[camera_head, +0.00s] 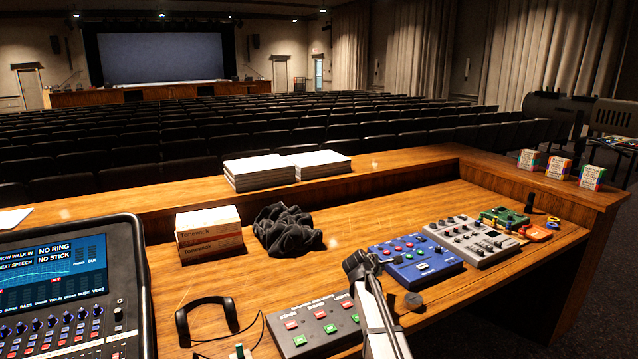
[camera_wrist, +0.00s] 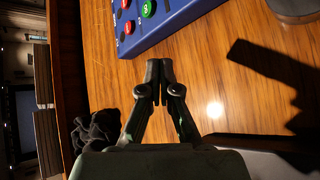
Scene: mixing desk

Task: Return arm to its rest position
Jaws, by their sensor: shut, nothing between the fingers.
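My gripper (camera_wrist: 160,78) is shut in the wrist view, its two dark fingertips together with nothing between them. Bare wood of the desk (camera_wrist: 205,75) lies beyond the fingertips, close to the edge of a blue box with red and green buttons (camera_wrist: 165,20). In the head view my arm reaches up from the bottom edge, and its dark end (camera_head: 358,264) is over the desk, left of the blue box (camera_head: 415,262). The fingers are too small to make out there.
A grey button panel (camera_head: 318,325) lies beside my arm, with headphones (camera_head: 207,318) to its left. A dark crumpled cloth (camera_head: 287,231) and Tonewick boxes (camera_head: 209,238) stand behind. A grey mixer (camera_head: 472,240) is to the right. A mixing console (camera_head: 75,290) fills the left.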

